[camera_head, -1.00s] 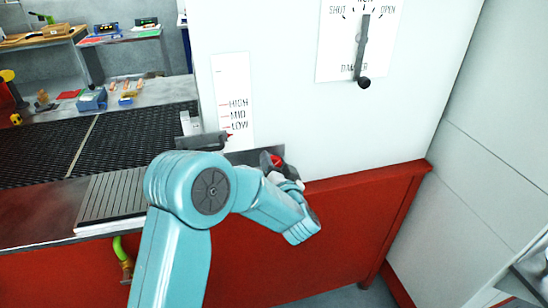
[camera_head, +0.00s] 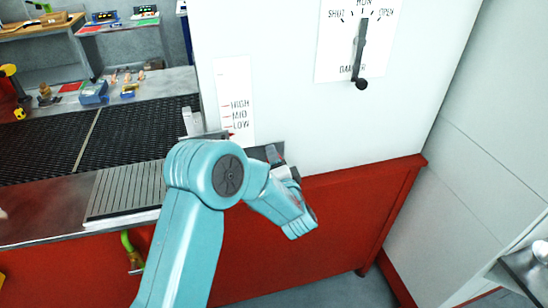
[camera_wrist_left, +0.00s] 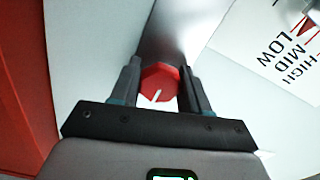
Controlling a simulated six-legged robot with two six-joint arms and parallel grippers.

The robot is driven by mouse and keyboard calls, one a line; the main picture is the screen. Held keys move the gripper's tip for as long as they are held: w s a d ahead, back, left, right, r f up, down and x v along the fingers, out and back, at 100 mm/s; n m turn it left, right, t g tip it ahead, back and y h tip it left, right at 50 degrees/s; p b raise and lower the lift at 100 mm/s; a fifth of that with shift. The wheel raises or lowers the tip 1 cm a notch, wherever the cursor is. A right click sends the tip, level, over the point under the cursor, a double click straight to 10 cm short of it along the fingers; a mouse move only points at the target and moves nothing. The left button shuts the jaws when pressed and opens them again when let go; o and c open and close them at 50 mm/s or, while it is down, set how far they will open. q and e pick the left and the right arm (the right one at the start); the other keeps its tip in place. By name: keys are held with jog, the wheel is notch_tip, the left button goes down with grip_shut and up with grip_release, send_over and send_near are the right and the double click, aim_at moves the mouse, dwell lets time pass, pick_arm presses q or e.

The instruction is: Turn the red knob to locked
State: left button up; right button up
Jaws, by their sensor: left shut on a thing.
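The red knob (camera_wrist_left: 159,86) shows in the left wrist view, with a white mark line on its face. My left gripper (camera_wrist_left: 160,88) is shut on it, one finger on each side. In the head view my left gripper (camera_head: 277,158) is at the front of the white panel, just above the red base. The knob is mostly hidden there by my own arm and gripper. I cannot see any label for the knob's positions. My right gripper is not in view.
A HIGH, MID, LOW scale (camera_head: 234,103) with a red pointer is on the panel left of the gripper. A dial plate with a black lever (camera_head: 360,50) is higher up to the right. A dark mesh belt (camera_head: 60,150) lies at left.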

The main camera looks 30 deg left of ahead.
pick_arm(q)
jog(key=shift+f, duration=0.15)
dwell(0.4)
jog(key=o, duration=1.1)
jog(key=shift+c, duration=0.2)
jog(key=shift+s+d, duration=0.25)
jog(key=shift+d, duration=0.1)
jog(key=b+v, duration=0.3)
jog(key=v, duration=1.2)
jog(key=shift+s+b, duration=0.2)
jog(key=shift+b, duration=0.15)
jog(key=shift+d, duration=0.1)
